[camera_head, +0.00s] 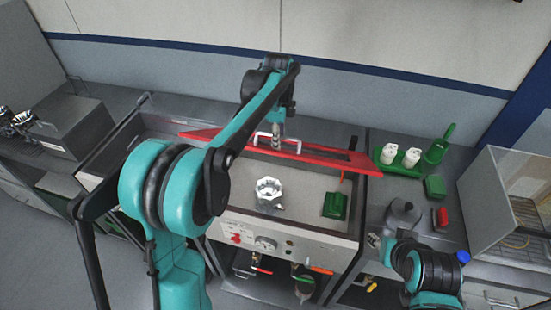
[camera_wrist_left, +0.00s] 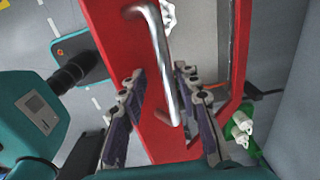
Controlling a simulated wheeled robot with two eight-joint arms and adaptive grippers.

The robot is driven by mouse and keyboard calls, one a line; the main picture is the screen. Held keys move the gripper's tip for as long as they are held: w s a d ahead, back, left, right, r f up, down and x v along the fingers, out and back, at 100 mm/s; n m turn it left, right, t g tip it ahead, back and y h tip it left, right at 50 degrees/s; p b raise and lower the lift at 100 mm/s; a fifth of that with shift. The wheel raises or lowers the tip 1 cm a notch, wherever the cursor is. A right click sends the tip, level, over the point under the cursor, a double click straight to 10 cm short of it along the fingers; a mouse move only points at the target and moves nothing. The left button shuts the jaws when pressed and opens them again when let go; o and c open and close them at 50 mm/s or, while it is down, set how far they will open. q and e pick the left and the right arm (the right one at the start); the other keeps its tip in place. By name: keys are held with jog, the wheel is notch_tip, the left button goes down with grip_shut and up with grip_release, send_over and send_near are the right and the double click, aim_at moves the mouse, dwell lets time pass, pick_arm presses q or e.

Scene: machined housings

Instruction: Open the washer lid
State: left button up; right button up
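The washer lid (camera_head: 330,157) is a red frame with a window and a metal bar handle (camera_head: 262,137). It is raised at the back of the washer (camera_head: 225,195), and the basin below it is uncovered. My left gripper (camera_head: 278,140) is at the handle. In the left wrist view the lid (camera_wrist_left: 112,30) and handle (camera_wrist_left: 163,65) are close up. The left gripper's two fingers (camera_wrist_left: 160,90) are apart, with the handle between them and a gap on its left side.
A metal housing (camera_head: 268,192) and a green block (camera_head: 335,205) are in the washer basin. A grey box (camera_head: 70,128) stands left.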

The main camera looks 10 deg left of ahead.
pick_arm(q)
jog(key=shift+s+f+b, duration=0.7)
jog(key=shift+s+f, duration=0.5)
jog(key=shift+f, duration=0.2)
